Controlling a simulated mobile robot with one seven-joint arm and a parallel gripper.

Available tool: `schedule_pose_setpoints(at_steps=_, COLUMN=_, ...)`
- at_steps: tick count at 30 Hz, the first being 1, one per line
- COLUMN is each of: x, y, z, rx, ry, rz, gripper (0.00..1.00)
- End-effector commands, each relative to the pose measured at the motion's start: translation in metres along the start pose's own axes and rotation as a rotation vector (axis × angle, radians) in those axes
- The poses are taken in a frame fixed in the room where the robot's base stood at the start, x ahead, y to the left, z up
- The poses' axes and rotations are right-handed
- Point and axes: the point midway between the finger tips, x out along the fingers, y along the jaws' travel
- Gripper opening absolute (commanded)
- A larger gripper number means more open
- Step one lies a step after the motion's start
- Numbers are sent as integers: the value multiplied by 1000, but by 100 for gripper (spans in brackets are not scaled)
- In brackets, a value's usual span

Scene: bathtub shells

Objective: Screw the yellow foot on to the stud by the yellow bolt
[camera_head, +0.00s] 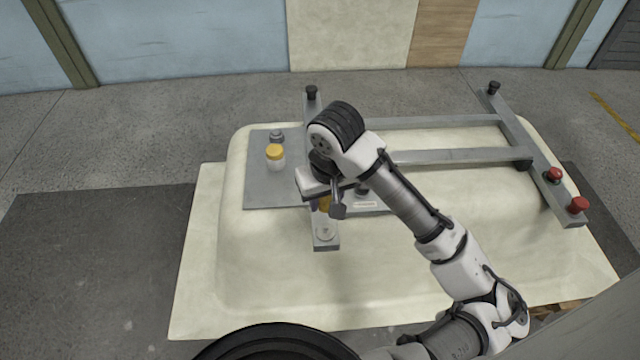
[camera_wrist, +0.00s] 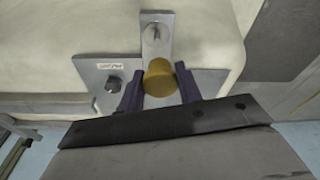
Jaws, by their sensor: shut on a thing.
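My gripper (camera_head: 324,203) is above the left steel bar (camera_head: 325,245) of the frame on the upturned tub. It is shut on the yellow foot (camera_wrist: 158,74), a round yellow piece between the dark fingers in the wrist view. In the head view the foot (camera_head: 325,204) is partly hidden by the gripper. A pale round fitting, seemingly the stud (camera_wrist: 154,33), is at the bar's near end, apart from the foot in the picture; it also shows in the head view (camera_head: 326,233). I cannot make out a separate yellow bolt; the gripper and foot cover part of the bar.
A pale container with a yellow top (camera_head: 275,157) and a small grey piece (camera_head: 277,136) stand on the grey plate (camera_head: 262,190). A dark knob (camera_wrist: 113,84) is beside the bar. Red pieces (camera_head: 578,205) are on the right bar. The pale tub (camera_head: 400,275) is clear in front.

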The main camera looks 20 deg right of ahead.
Motion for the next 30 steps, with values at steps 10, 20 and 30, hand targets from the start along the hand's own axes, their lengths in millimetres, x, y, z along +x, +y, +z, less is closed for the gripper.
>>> schedule_pose_setpoints(at_steps=10, x=0, y=0, z=0, rx=0, ry=0, rz=1, gripper=12)
schedule_pose_setpoints(at_steps=20, x=14, y=0, z=5, rx=-2, ry=-4, rz=4, gripper=12)
schedule_pose_setpoints(at_steps=30, x=47, y=0, z=10, rx=-1, ry=-4, rz=4, gripper=12)
